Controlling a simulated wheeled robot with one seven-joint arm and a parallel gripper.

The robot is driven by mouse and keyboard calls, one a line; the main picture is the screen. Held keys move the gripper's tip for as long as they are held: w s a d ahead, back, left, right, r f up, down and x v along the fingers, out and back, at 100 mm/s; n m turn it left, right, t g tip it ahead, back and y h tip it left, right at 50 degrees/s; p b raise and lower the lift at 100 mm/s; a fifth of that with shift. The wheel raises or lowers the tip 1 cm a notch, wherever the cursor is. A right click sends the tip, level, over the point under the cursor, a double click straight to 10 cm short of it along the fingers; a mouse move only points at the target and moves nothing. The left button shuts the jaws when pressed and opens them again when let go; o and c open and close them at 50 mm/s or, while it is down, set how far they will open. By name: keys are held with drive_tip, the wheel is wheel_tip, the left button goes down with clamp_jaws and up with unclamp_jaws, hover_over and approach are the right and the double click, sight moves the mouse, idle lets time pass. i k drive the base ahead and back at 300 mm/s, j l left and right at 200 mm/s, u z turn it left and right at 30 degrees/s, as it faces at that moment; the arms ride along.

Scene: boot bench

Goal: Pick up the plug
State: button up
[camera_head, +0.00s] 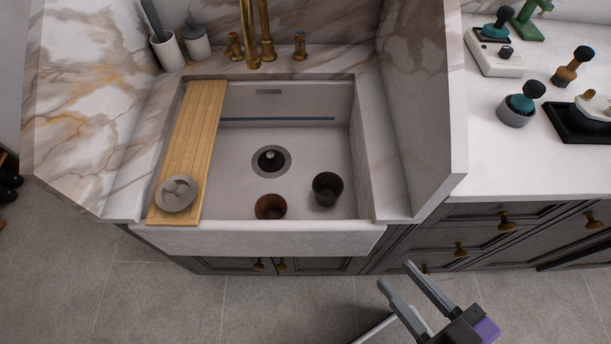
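A dark round knob-like piece (269,156) sits in the grey drain ring on the sink floor; it may be the plug. A grey round disc (176,194) with a raised middle lies on the near end of the wooden board; I cannot tell whether this is the plug instead. My gripper (394,272) is at the lower right, in front of the cabinet and outside the sink. Its two fingers are apart with nothing between them. It is well away from both pieces.
The white sink (240,238) holds a brown cup (270,207) and a dark cup (327,189) near its front wall. The wooden board (198,130) spans its left side. A brass tap (266,35) rises behind. Stone side panels flank the sink. Several tools crowd the right counter (490,160).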

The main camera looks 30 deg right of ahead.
sight(271, 160)
drive_tip(key=i+j, duration=0.2)
drive_tip(key=j, duration=0.15)
drive_tip(key=i+j+z, duration=0.1)
drive_tip(key=i+j, duration=0.15)
drive_tip(key=j, duration=0.15)
drive_tip(key=i+j, duration=0.2)
drive_tip(key=j, duration=0.2)
drive_tip(key=i+j, duration=0.2)
drive_tip(key=j, duration=0.15)
drive_tip(key=i+j+z, duration=0.1)
drive_tip(key=j, duration=0.3)
drive_tip(key=i+z, duration=0.1)
drive_tip(key=z, duration=1.2)
